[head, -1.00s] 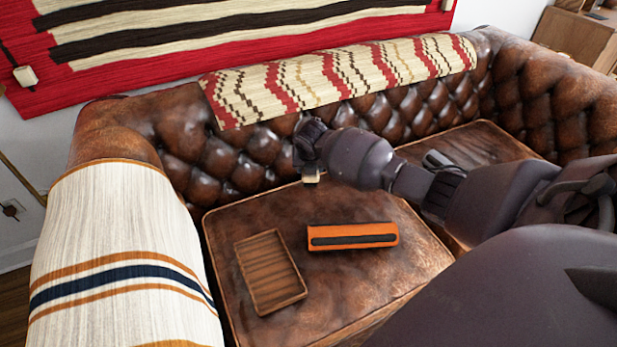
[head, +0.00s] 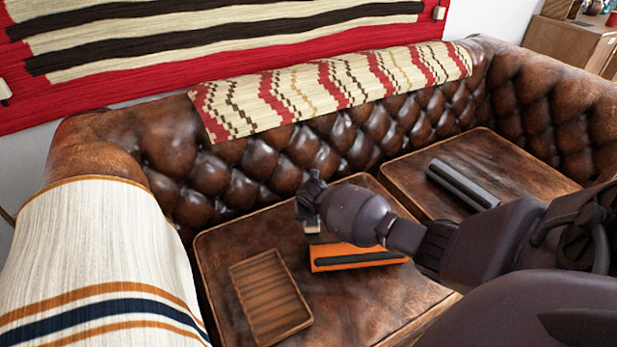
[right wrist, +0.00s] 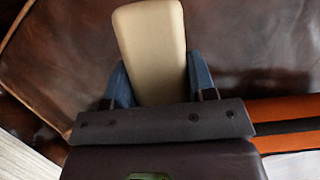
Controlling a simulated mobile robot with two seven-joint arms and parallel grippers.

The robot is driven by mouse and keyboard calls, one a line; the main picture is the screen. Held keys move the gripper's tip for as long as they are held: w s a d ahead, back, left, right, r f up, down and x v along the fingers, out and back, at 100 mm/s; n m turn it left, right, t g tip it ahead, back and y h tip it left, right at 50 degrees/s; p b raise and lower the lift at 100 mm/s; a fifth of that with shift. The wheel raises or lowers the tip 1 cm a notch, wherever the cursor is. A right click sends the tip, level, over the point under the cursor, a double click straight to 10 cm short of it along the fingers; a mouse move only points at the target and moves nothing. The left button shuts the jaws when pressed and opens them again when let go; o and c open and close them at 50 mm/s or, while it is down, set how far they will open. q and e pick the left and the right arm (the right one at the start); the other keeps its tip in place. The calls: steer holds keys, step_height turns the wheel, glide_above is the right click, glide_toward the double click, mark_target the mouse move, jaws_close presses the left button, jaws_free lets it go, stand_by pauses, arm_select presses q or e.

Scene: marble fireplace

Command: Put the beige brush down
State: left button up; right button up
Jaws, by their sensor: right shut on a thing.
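The beige brush (right wrist: 150,40) is in my right gripper (right wrist: 156,66), between its two blue-grey fingers in the right wrist view. In the head view only a small pale end of the brush (head: 312,227) shows below my right gripper (head: 308,205). The gripper is over the left brown leather seat cushion (head: 225,245), just behind the orange case. I cannot tell whether the brush touches the cushion. My left gripper is not in view.
An orange case with a black stripe (head: 350,258) lies on the left cushion. A ribbed wooden tray (head: 270,297) lies to its left. A dark grey bar-like object (head: 462,184) lies on the right cushion. The tufted backrest (head: 260,180) rises behind.

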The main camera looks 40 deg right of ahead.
steer(key=f, duration=0.1)
steer(key=f+b, duration=0.1)
steer(key=f, duration=0.3)
steer(key=shift+s+f+b, duration=0.1)
steer(key=shift+s+b, duration=0.15)
steer(key=shift+b, duration=0.05)
steer(key=shift+w, duration=0.1)
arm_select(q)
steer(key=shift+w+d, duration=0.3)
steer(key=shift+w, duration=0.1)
arm_select(e)
steer(key=shift+w, duration=0.1)
steer(key=o, duration=0.9)
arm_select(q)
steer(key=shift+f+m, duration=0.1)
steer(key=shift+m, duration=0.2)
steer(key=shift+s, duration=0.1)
